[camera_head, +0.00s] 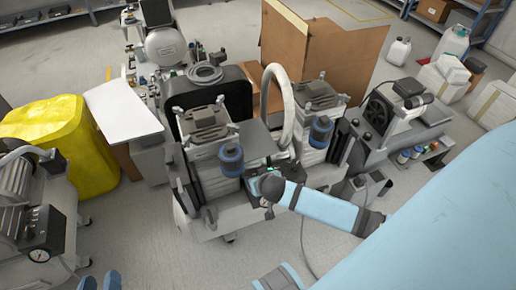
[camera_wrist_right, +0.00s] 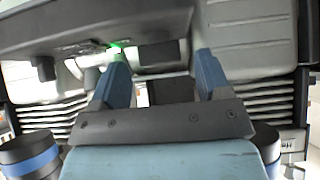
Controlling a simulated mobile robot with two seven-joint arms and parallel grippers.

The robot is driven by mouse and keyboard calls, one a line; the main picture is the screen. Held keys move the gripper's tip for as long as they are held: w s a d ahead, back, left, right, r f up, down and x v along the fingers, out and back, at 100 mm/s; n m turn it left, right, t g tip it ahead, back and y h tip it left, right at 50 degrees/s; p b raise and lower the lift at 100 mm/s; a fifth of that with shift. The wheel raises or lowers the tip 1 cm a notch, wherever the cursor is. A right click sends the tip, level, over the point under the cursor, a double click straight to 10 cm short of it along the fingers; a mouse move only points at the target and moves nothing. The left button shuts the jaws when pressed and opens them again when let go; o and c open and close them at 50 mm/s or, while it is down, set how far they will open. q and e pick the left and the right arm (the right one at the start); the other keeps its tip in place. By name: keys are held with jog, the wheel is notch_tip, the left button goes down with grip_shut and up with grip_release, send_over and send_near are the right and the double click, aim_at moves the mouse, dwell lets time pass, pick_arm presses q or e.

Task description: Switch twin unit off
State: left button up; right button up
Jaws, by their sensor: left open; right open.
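The twin unit (camera_head: 258,137) stands in the middle of the head view, with two grey ribbed blocks, blue-and-black cylinders and a thick pale hose. My right arm comes in from the right, and its gripper (camera_head: 262,186) is at the unit's low front, close to a dark box. In the right wrist view the right gripper (camera_wrist_right: 160,66) has its blue fingers apart with nothing held between them. A green light (camera_wrist_right: 117,47) glows on the dark panel near the left finger. I cannot make out the switch or any contact. My left gripper (camera_head: 100,282) is open and empty at the bottom left edge.
A yellow covered bin (camera_head: 60,140) and a grey machine with a gauge (camera_head: 42,235) stand at left. Another compressor (camera_head: 395,115) stands close on the right, with cardboard boxes (camera_head: 325,55) behind. Floor (camera_head: 150,235) is clear at front left.

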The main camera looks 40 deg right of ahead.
pick_arm(q)
jog(key=shift+w+d+r+t, duration=0.1)
jog(key=shift+d+r+t, duration=0.2)
jog(key=shift+r, duration=0.25)
pick_arm(e)
jog(key=shift+x, duration=0.85)
jog(key=shift+c, duration=0.4)
jog(key=c, duration=0.8)
pick_arm(q)
jog(key=shift+a, duration=0.1)
pick_arm(e)
jog(key=shift+r, duration=0.1)
jog(key=shift+c, duration=0.2)
